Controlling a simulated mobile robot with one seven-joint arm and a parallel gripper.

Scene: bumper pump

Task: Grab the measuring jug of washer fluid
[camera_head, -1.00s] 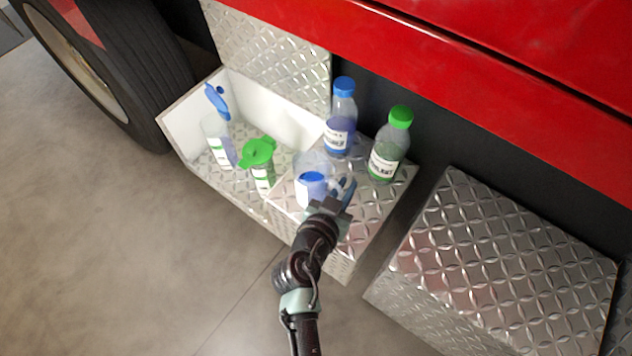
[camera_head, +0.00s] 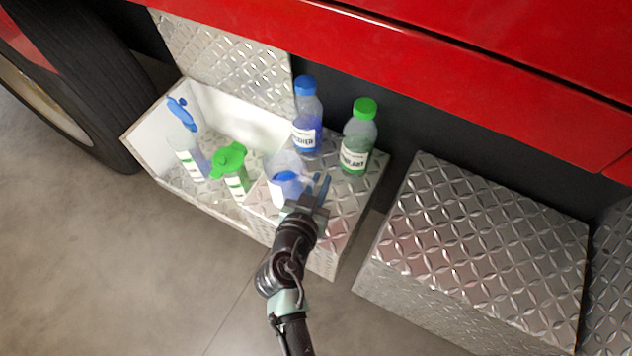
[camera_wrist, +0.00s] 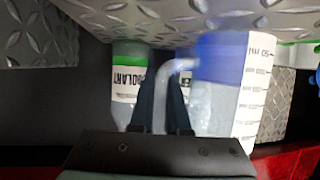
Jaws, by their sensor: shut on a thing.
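The clear measuring jug (camera_head: 285,184) with blue washer fluid in it is at the left part of the raised diamond-plate step. My gripper (camera_head: 319,190) is at its right side, with its fingers shut on the jug's handle. In the wrist view the jug (camera_wrist: 226,95) shows blue fluid and a white measuring scale. Its pale handle runs to the dark fingers (camera_wrist: 165,104) of my gripper. I cannot tell whether its base touches the step.
A blue-capped bottle (camera_head: 307,122) and a green-capped bottle (camera_head: 359,140) stand behind the jug. A separate tread-plate box (camera_head: 480,240) stands at right. The red truck body (camera_head: 420,60) overhangs.

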